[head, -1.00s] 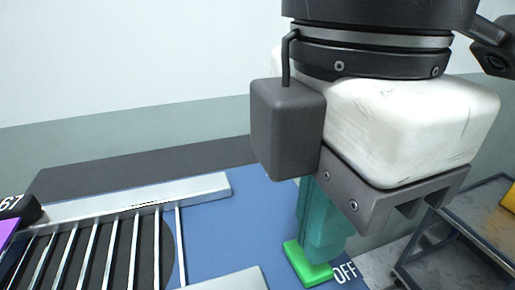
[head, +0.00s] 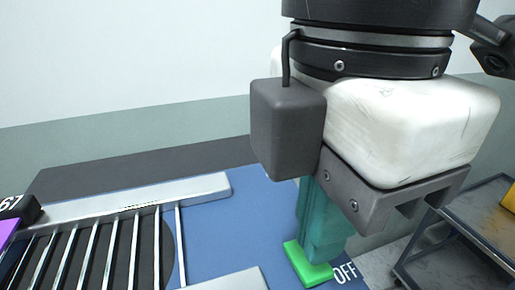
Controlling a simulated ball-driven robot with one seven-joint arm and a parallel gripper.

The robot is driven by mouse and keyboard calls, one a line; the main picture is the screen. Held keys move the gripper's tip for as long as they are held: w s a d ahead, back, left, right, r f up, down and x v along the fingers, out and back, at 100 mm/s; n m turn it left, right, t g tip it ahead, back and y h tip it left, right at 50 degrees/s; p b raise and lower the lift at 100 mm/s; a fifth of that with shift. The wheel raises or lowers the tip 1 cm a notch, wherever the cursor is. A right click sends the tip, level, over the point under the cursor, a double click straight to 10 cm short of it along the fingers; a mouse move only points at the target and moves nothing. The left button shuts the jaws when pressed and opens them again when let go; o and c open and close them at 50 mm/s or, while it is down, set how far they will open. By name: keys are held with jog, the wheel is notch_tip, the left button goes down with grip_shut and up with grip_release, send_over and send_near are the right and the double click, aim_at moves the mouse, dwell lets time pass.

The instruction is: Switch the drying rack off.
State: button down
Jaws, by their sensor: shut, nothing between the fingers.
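The drying rack (head: 205,222) is a blue panel with silver bars over a dark round opening at the lower left. A bright green switch (head: 304,268) sits on its right part, beside a white "OFF" label. My gripper (head: 322,258) has teal fingers pointing down, shut with nothing between them. The fingertips are at the green switch and appear to touch its top. They hide part of it, and I cannot tell whether the switch is pressed.
A dark display reading "67" (head: 18,212) stands at the left edge, with a purple thing (head: 8,232) below it. A grey metal cart (head: 470,225) stands at the right with a yellow object on it. A wall is behind.

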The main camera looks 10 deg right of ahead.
jog(key=shift+f+b, duration=0.65)
jog(key=shift+f, duration=0.6)
dwell(1.0)
jog(key=shift+r, duration=0.2)
notch_tip(320, 180, up, 7)
jog(key=p, duration=0.7)
jog(key=shift+f+p, duration=0.1)
jog(key=shift+p, duration=0.25)
jog(key=shift+f, duration=0.1)
